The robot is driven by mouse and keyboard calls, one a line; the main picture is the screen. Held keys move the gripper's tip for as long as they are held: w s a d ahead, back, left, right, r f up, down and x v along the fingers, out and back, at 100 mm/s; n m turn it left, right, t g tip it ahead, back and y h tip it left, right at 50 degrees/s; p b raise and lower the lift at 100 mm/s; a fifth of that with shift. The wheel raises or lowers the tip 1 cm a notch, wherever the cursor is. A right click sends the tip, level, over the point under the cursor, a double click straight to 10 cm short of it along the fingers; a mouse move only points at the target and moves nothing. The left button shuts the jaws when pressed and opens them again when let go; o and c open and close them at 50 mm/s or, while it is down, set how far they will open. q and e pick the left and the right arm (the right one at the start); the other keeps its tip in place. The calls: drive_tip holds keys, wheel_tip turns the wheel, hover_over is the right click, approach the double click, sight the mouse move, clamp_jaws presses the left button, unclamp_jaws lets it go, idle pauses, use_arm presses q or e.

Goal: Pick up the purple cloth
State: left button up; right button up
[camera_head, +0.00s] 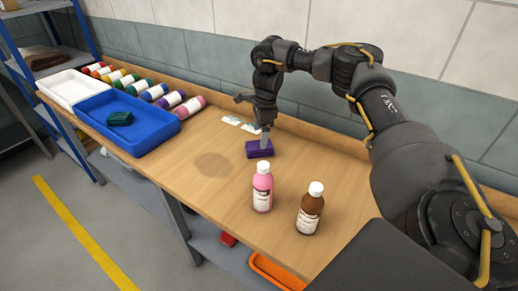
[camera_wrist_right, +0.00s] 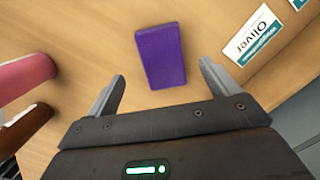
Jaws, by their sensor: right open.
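The purple cloth (camera_head: 259,149) is a small folded block lying flat on the wooden bench top. My right gripper (camera_head: 265,136) is above it, pointing down. In the right wrist view the cloth (camera_wrist_right: 161,55) lies ahead of and between the two open fingers (camera_wrist_right: 160,85), with nothing held between them. A finger hides a small part of the cloth in the head view. I cannot tell the exact height of the fingertips over it. My left gripper is not in view.
A pink bottle (camera_head: 263,187) and a brown bottle (camera_head: 310,208) stand in front of the cloth. Name cards (camera_head: 240,124) lie behind it. A blue tray (camera_head: 150,138) with a green cloth (camera_head: 120,118), a white tray (camera_head: 72,91) and several lying bottles are at left.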

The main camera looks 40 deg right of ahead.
drive_tip(key=shift+f, duration=0.4)
drive_tip(key=shift+s+d, duration=0.1)
drive_tip(key=shift+s, duration=0.05)
drive_tip(key=shift+f, duration=0.3)
drive_tip(key=f, duration=0.1)
drive_tip(key=f+p, duration=0.1)
drive_tip(key=f, duration=0.1)
drive_tip(key=shift+w+f+p, duration=0.25)
drive_tip(key=shift+f+p, duration=0.1)
drive_tip(key=shift+f, duration=0.5)
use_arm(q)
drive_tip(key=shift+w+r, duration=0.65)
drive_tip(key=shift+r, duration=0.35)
use_arm(e)
drive_tip(key=c, duration=1.1)
drive_tip(key=shift+r, duration=0.1)
